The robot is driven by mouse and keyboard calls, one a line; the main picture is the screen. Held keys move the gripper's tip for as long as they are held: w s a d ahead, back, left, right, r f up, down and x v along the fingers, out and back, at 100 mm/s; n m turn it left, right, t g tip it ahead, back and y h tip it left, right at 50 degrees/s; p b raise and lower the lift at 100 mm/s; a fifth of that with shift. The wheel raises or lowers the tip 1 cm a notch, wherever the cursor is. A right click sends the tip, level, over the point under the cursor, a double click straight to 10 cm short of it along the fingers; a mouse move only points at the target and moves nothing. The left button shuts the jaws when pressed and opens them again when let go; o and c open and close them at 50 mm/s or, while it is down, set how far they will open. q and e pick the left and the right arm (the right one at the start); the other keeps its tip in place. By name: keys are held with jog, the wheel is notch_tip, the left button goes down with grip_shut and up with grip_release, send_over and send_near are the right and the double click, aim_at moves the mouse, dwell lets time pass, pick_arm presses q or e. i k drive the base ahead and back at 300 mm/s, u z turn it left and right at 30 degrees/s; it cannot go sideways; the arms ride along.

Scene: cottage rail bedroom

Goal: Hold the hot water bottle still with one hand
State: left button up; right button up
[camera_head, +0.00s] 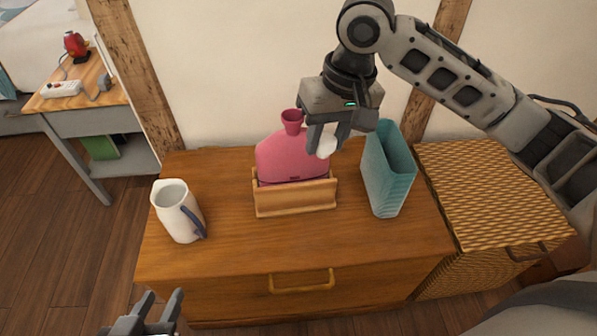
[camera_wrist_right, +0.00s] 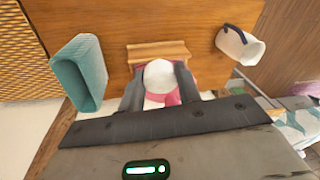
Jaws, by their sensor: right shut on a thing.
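The pink hot water bottle (camera_head: 285,160) stands upright in a wooden holder (camera_head: 296,198) on the dresser, its flared neck at the top left. My right gripper (camera_head: 328,142) is shut on a white rounded thing (camera_wrist_right: 159,76), at the right shoulder of the bottle in the head view. I cannot tell whether it touches the bottle. In the right wrist view the white thing hides most of the bottle; a pink part (camera_wrist_right: 172,98) shows below it. My left gripper (camera_head: 163,296) is open and empty, low at the front left, away from the bottle.
A white jug (camera_head: 178,210) with a dark blue handle stands left on the dresser top (camera_head: 240,240). A teal vase (camera_head: 388,172) stands close right of the holder. A woven chest (camera_head: 490,190) is at the right. The dresser's front middle is clear.

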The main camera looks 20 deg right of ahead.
aim_at(282, 158)
jog(key=z, duration=3.25)
jog(key=k, duration=1.3)
jog(key=u, duration=1.65)
jog(key=i, duration=0.5)
